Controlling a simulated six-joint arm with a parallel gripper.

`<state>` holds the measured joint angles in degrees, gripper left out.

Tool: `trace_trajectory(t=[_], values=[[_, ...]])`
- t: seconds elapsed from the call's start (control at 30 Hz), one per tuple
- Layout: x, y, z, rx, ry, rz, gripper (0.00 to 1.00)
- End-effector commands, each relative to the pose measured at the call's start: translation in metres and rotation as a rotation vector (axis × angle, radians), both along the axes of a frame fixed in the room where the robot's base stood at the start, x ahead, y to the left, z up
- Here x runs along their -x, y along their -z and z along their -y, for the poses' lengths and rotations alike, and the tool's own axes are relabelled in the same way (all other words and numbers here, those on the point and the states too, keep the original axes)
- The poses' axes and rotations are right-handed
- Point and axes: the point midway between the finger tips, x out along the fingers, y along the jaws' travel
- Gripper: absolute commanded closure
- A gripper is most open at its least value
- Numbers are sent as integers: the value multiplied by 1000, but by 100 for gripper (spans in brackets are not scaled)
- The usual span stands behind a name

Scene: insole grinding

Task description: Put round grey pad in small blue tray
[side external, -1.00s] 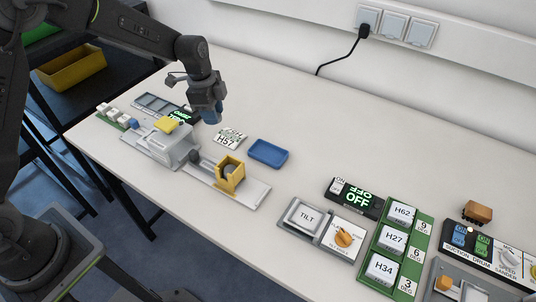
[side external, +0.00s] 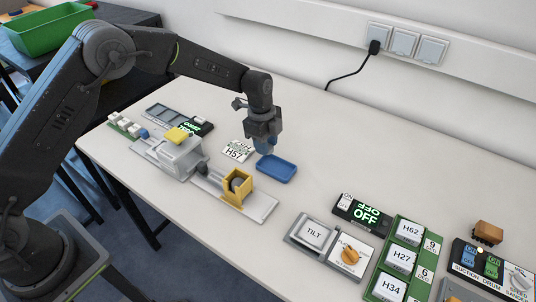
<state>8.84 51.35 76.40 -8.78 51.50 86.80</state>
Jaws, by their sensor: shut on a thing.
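The small blue tray (side external: 281,173) lies on the white table, and no pad shows on its visible floor. My gripper (side external: 264,147) points down just above the tray's back left corner, partly hiding it. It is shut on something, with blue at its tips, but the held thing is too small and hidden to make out. I cannot tell whether it is the round grey pad. A dark grey round piece (side external: 237,184) sits in a yellow holder (side external: 246,193) in front of the tray.
A white label card (side external: 238,151) marked H57 lies left of the tray. A grey machine (side external: 177,155) with a yellow top stands further left. A TILT button panel (side external: 314,234) and a green rack (side external: 399,260) stand at right. The table behind the tray is clear.

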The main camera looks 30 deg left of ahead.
Motion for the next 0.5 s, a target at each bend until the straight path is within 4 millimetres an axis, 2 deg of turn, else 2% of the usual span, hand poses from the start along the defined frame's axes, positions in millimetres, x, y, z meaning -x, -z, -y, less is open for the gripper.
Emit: trace_trajectory(t=[0.17,0.4,0.5], values=[[-1,8,6,0,-1,-1,92],[-1,40,5,-1,-2,-2,92],[-1,44,5,-1,-1,1,92]])
